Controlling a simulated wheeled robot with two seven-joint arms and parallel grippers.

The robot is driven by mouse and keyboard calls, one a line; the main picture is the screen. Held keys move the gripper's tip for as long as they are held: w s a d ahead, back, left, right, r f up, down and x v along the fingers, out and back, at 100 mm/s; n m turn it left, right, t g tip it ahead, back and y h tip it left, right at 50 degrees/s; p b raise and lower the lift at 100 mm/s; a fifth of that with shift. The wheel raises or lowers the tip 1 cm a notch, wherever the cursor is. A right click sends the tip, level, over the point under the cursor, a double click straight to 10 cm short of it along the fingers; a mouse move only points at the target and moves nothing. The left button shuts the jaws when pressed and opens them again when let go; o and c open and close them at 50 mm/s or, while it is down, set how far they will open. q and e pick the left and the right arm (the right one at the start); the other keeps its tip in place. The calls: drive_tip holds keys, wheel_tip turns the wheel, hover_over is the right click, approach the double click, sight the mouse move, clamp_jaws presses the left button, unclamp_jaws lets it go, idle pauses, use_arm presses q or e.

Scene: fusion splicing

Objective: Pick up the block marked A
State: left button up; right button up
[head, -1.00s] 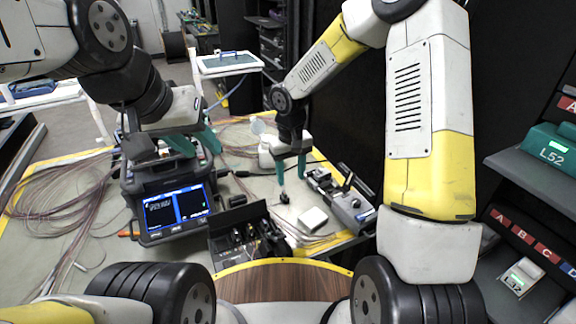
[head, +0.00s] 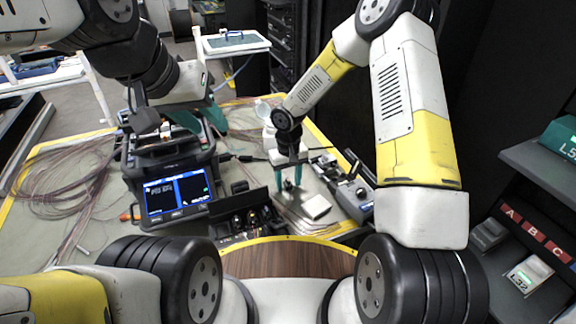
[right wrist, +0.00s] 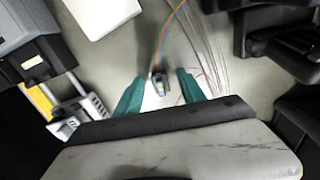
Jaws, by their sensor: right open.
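My right gripper (right wrist: 161,77) is open, with one teal finger on each side of the block and gaps between. In the head view the right gripper (head: 285,184) points down near the table, and the block is mostly hidden there. My left gripper (head: 201,121) is over the fusion splicer (head: 172,165), its teal fingers apart.
A rack with labels A, B, C (head: 530,232) is at the far right. Loose fibres cover the table's left.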

clamp_jaws()
drive_tip(key=shift+r, duration=0.1)
